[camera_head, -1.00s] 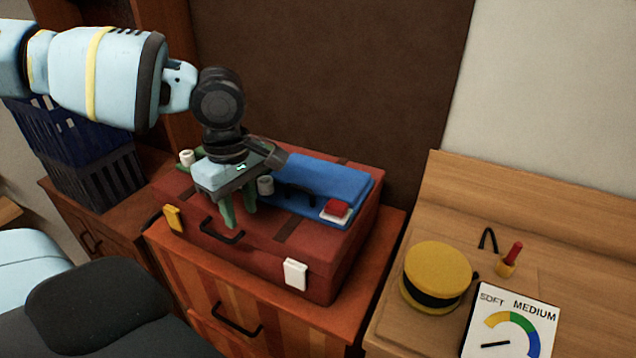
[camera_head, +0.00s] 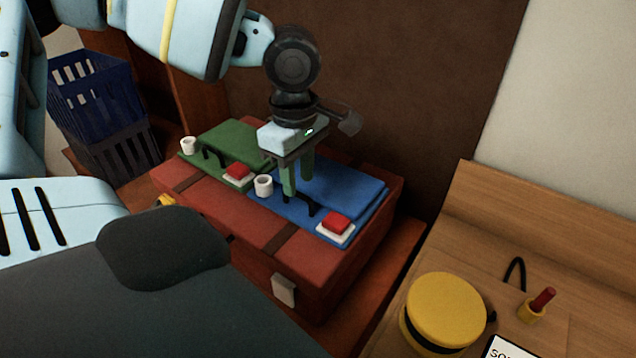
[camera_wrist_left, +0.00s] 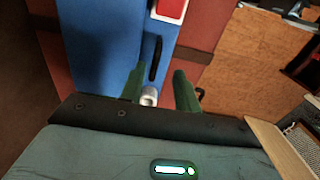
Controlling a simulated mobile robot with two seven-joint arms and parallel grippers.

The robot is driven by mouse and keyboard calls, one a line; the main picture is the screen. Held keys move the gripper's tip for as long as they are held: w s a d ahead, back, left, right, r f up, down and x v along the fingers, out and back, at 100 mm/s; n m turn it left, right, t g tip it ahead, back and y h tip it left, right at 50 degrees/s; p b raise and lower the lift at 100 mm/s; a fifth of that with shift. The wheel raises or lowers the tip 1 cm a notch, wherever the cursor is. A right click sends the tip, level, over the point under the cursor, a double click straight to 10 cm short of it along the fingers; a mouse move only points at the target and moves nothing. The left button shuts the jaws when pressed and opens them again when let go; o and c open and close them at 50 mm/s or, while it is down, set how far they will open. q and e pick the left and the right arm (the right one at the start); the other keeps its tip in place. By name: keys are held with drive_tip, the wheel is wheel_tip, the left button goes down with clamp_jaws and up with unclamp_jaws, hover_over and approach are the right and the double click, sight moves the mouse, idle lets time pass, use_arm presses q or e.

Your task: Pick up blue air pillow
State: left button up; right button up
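The blue air pillow (camera_head: 348,186) lies flat on the right part of the red suitcase (camera_head: 250,236). It has a black handle (camera_head: 300,203), a white round valve (camera_head: 263,185) and a red button (camera_head: 336,222) on a white base. My left gripper (camera_head: 297,184) points down over the pillow, close to the handle, with its green fingers apart and nothing visibly held. In the left wrist view, the blue pillow (camera_wrist_left: 95,45) fills the left side, and the white valve shows between the gripper's fingers (camera_wrist_left: 158,80). Contact cannot be told. My right gripper is not in view.
A green pillow (camera_head: 228,143) with its own handle, valve and red button lies left of the blue one. Blue and black crates (camera_head: 95,90) stand at the left. A yellow round box (camera_head: 445,312) sits on the wooden bench at the right. A brown panel rises behind the suitcase.

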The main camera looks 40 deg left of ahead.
sight(298, 195)
use_arm(q)
drive_tip(key=shift+w+f, duration=0.1)
drive_tip(key=shift+f, duration=0.5)
drive_tip(key=f, duration=0.4)
drive_tip(key=shift+w+a+f, duration=0.1)
drive_tip(key=shift+w+a, duration=0.05)
drive_tip(key=shift+a, duration=0.2)
drive_tip(key=shift+s+f, duration=0.25)
drive_tip(key=shift+f, duration=0.1)
drive_tip(key=shift+c, duration=0.3)
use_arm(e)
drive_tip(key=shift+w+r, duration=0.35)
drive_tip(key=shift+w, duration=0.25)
use_arm(q)
drive_tip(key=shift+f, duration=0.15)
clamp_jaws()
drive_tip(key=shift+d, duration=0.1)
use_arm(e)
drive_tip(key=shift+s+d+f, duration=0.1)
